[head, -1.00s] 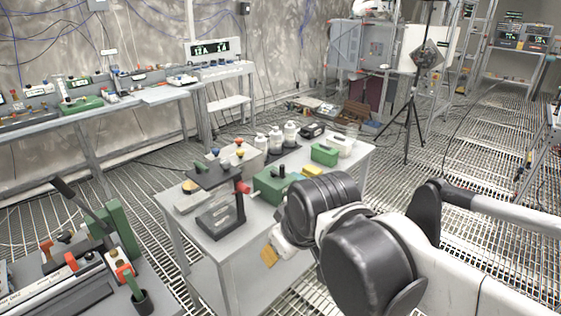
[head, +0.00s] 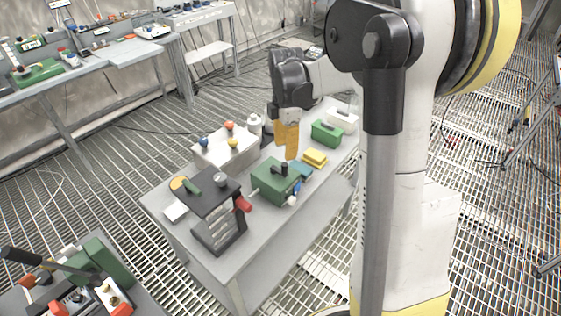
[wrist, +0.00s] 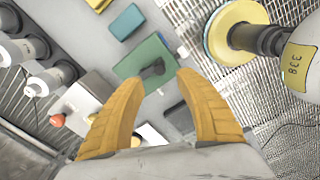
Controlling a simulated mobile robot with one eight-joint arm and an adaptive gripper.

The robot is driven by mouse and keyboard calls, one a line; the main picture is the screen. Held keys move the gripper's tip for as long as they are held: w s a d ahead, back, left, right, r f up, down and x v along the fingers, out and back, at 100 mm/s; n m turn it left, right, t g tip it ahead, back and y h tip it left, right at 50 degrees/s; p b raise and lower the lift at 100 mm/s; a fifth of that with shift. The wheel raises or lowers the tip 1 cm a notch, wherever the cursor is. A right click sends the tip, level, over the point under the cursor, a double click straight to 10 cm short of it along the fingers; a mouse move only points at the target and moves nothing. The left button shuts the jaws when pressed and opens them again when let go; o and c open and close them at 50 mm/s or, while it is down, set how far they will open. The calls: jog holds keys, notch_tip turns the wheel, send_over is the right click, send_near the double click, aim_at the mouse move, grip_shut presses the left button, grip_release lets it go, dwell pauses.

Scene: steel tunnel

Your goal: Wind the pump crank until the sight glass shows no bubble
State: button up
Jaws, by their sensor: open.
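A green box (head: 277,182) with a black part on top stands mid-table. A thin shaft sticks out of its left side, near a red handle (head: 242,204) beside a dark stand (head: 217,230). I cannot tell for sure whether this handle is the pump crank. I cannot make out a sight glass or bubble. My gripper (head: 287,154) points down above the table, just behind the green box. In the wrist view, my gripper's yellow fingers (wrist: 158,82) are apart and empty, with the green box (wrist: 138,62) beyond their tips.
A teal block (head: 303,170), a yellow block (head: 314,158) and a smaller green case (head: 326,133) lie right of the green box. A white box with coloured knobs (head: 222,154) stands to its left. Pale bottles show in the wrist view (wrist: 35,47). Another bench (head: 60,262) is at lower left.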

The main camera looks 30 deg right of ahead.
aim_at(285, 164)
notch_tip(285, 164, down, 8)
jog(key=b, duration=0.2)
jog(key=shift+f+b, duration=0.25)
jog(key=shift+b, duration=0.05)
jog(key=shift+c, duration=0.5)
grip_shut()
